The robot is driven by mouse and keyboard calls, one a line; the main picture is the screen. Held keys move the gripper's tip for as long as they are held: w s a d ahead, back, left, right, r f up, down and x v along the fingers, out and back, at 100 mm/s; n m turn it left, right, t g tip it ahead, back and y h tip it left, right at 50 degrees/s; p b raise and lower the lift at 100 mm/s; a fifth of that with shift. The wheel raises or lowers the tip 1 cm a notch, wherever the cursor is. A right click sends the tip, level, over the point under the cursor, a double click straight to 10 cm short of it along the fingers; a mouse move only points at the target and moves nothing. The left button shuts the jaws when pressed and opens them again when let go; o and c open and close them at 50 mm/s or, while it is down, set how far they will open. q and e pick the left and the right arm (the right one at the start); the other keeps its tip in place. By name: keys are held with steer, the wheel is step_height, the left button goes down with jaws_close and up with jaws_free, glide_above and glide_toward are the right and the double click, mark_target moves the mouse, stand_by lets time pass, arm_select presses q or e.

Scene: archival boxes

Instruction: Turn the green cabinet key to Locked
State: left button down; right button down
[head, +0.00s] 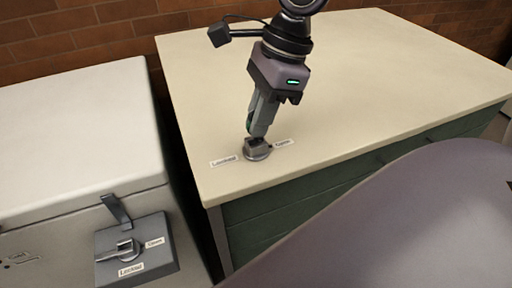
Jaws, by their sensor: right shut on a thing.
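The green cabinet (245,228) has a cream top, and its key (258,151) is a small grey knob on a round base near the top's front left corner. A label that seems to read Locked (223,160) lies to the left of the key, and one that seems to read Open (284,142) lies to its right. My right gripper (256,134) reaches down from above and is shut on the key. The fingers partly hide the key, so I cannot tell exactly which way it points. My left gripper is out of view.
A white chest (75,135) stands to the left, across a dark narrow gap. Its front bears a grey latch plate (160,231) with a handle and similar labels. A brick wall (95,30) is behind. The rest of the cream top is clear.

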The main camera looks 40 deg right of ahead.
steer(key=shift+f+m+b, duration=0.25)
steer(key=shift+m+b, duration=0.45)
steer(key=shift+r+m+t, duration=0.1)
steer(key=shift+m+t, duration=0.2)
steer(key=shift+b, duration=0.5)
steer(key=m+b, duration=0.3)
steer(key=shift+s+t+h, duration=0.1)
steer(key=shift+t+h, duration=0.3)
steer(key=shift+m+b, duration=0.45)
steer(key=shift+m, duration=0.05)
steer(key=shift+r, duration=0.1)
